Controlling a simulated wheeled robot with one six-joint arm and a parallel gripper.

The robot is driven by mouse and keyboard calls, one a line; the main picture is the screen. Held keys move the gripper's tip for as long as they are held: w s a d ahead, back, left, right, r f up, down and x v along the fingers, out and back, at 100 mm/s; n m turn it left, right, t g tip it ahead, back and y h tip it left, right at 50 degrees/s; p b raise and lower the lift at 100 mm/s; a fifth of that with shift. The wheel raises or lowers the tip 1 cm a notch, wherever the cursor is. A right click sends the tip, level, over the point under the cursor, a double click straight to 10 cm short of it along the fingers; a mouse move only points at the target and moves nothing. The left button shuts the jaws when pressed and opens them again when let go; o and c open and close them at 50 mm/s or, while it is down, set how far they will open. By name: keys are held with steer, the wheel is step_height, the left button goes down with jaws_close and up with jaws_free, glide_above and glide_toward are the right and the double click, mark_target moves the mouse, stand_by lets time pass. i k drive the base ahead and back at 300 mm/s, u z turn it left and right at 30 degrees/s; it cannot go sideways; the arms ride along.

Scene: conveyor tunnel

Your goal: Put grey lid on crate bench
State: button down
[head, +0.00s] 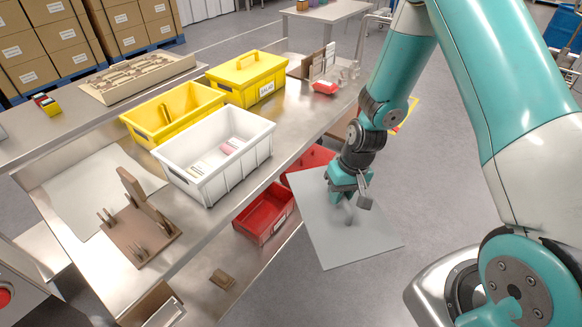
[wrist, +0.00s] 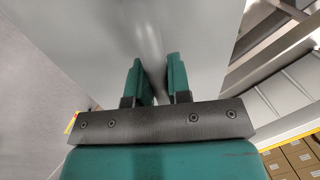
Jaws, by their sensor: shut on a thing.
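The grey lid (head: 322,222) is a flat, light-grey rectangular panel with a small upright handle (head: 350,215). It hangs in the air off the right side of the bench, tilted in the head view. My gripper (head: 348,195) is above the lid and shut on its handle. In the wrist view the two green fingers of my gripper (wrist: 158,82) stand on either side of the pale handle, and the lid (wrist: 95,40) fills much of the view. The steel bench (head: 300,135) carries crates: an open white crate (head: 240,165), an open yellow crate (head: 150,105) and a yellow crate with a lid (head: 248,75).
Red bins (head: 262,215) sit on a lower shelf beside the lid. A wooden peg fixture (head: 138,232) and a white sheet stand at the bench's near left. A small red item (head: 325,87) lies at the far right edge. Floor is clear right of the lid.

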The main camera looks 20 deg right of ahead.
mark_target(296, 110)
steer(key=z, duration=0.35)
steer(key=i, duration=0.45)
steer(key=z, duration=0.4)
